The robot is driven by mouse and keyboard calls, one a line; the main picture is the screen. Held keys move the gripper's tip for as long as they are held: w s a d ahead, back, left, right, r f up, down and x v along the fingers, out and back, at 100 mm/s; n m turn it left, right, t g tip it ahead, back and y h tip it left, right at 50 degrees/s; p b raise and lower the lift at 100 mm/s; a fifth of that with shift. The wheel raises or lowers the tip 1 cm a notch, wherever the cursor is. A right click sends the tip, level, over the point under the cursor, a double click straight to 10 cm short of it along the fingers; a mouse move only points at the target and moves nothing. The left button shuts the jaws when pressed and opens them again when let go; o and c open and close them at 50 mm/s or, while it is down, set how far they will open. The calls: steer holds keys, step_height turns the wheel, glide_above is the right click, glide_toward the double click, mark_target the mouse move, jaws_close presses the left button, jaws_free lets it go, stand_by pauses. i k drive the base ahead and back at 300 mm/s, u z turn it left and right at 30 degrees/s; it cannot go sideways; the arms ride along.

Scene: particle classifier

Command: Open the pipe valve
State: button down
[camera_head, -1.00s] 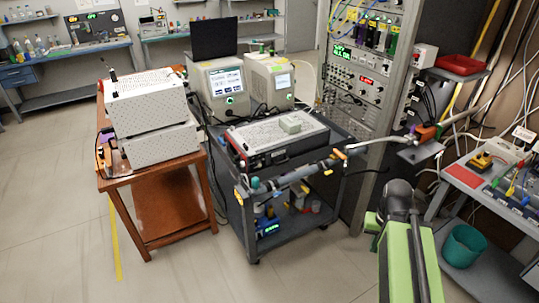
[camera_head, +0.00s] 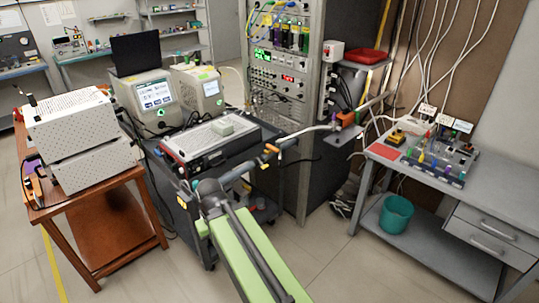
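The cart carries a flat instrument (camera_head: 213,136) and two boxy units with screens. A brown wooden table (camera_head: 98,218) with white boxes stands left. An equipment rack (camera_head: 287,84) stands behind. A grey bench (camera_head: 400,174) and teal bucket (camera_head: 396,214) are at right. Floor in front is clear.

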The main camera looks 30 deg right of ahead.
mark_target(268, 147)
steer(key=z, duration=0.3)
steer(key=i, duration=1.05)
steer(key=u, duration=0.3)
